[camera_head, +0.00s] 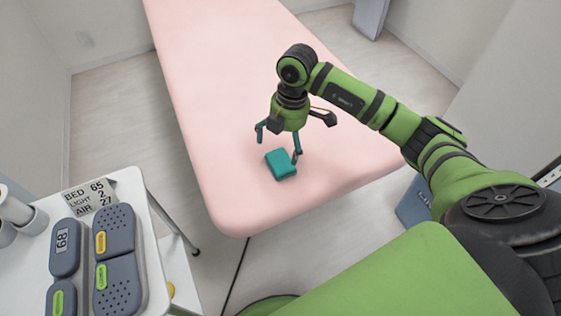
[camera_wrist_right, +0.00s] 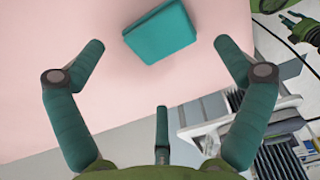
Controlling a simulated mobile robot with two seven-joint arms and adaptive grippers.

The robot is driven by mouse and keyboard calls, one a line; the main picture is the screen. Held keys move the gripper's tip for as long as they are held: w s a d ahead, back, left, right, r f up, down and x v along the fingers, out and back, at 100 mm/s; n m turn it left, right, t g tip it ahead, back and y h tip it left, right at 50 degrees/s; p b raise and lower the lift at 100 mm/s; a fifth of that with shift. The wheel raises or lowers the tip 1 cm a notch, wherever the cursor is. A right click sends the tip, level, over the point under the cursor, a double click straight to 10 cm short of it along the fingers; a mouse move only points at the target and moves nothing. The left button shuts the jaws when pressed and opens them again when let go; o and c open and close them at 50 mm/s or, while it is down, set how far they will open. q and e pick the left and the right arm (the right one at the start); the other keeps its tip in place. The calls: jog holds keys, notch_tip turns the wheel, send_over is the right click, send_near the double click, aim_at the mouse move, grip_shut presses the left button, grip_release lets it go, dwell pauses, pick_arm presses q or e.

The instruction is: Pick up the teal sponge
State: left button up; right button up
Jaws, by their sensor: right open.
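The teal sponge (camera_head: 280,165) lies flat on the pink treatment bed (camera_head: 325,170), near its front end. In the right wrist view the sponge (camera_wrist_right: 161,32) shows at the top middle, ahead of the fingertips and touching none of them that I can see. My right gripper (camera_head: 281,143) hangs above and around the sponge's far side, fingers pointing down. In the right wrist view its fingers (camera_wrist_right: 158,52) are spread wide with nothing between them. In the head view one finger overlaps the sponge's right edge; contact cannot be told.
A white trolley (camera_head: 140,215) at the left carries grey control units (camera_head: 115,240), a label card (camera_head: 90,197) and white cups (camera_head: 18,212). A blue-grey box (camera_head: 413,203) stands on the floor right of the bed. The bed around the sponge is clear.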

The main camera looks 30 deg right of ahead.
aim_at(281, 160)
jog(key=f, duration=0.6)
jog(key=shift+a+f, duration=0.3)
jog(key=shift+a, duration=0.1)
jog(key=c, duration=1.3)
